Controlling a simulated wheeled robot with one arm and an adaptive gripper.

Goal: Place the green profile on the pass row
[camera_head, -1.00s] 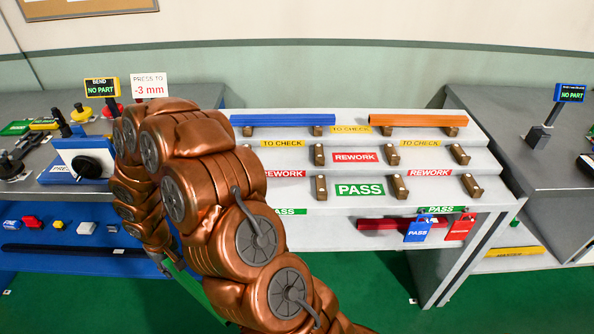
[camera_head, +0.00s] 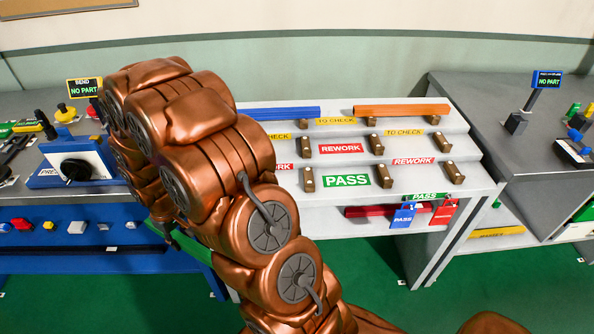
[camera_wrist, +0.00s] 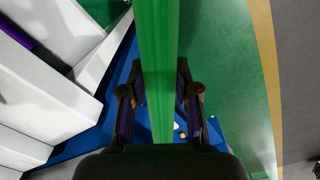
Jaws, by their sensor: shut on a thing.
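The green profile is a long straight bar. In the wrist view the green profile (camera_wrist: 157,45) runs up the middle between the fingers of my gripper (camera_wrist: 160,92), which is shut on it. In the head view, part of the green profile (camera_head: 192,246) shows below my arm, low and in front of the stepped rack; the rest is hidden. My gripper is mostly hidden there. The pass row (camera_head: 412,181) is the lowest step with brown rests, marked by a green PASS sign (camera_head: 347,181). Its visible rests (camera_head: 308,180) are empty; its left part is hidden behind my arm.
A blue profile (camera_head: 285,113) and an orange profile (camera_head: 402,111) lie on the top, to-check row. The rework row (camera_head: 408,150) looks empty where visible. Blue and red padlock-shaped tags (camera_head: 403,215) hang below. A grey bench (camera_head: 470,110) stands at right.

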